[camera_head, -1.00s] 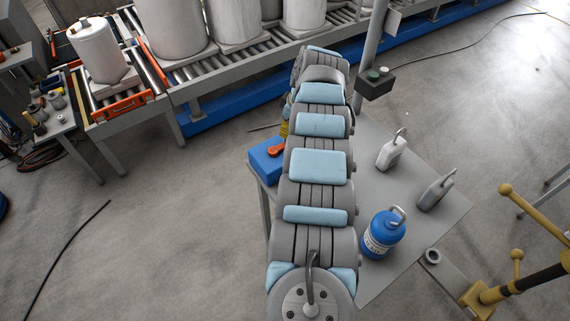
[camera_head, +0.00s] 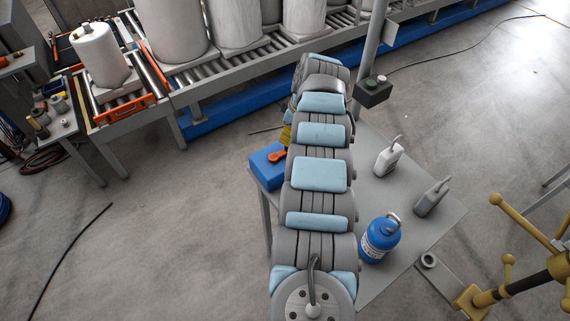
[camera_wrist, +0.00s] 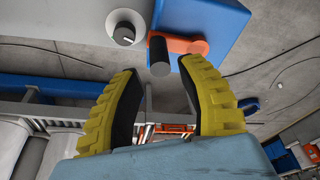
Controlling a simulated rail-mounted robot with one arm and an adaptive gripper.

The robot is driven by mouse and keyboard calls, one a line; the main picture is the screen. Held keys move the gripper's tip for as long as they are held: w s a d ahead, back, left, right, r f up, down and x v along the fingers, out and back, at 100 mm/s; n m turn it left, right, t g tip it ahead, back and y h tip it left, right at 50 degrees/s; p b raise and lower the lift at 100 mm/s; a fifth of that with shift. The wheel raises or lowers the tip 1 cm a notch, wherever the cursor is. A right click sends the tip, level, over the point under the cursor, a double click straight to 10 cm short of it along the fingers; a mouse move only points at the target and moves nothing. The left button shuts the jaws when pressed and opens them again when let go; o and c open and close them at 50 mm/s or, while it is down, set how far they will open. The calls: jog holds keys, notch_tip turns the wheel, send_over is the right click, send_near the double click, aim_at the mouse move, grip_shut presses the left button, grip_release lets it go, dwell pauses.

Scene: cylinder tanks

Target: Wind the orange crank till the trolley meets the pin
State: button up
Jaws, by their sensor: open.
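The orange crank (camera_head: 277,156) is on a blue box (camera_head: 265,172) at the left edge of the grey table, just left of my arm. In the wrist view the orange crank (camera_wrist: 187,44) lies across the face of the blue box (camera_wrist: 212,18), with a black handle (camera_wrist: 159,57) pointing toward my gripper. My gripper (camera_wrist: 158,75) is open and empty, its two yellow fingers apart, with the handle's end just beyond the gap between the tips. In the head view my arm mostly hides the gripper. I cannot make out the trolley or the pin.
On the table are a blue bottle (camera_head: 380,240), a white bottle (camera_head: 389,158) and a grey bottle (camera_head: 432,199). A post with a black button box (camera_head: 373,93) stands behind. A roller conveyor (camera_head: 165,78) carries large cylinders.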

jog(key=shift+p+v, duration=1.6)
jog(key=shift+v, duration=0.1)
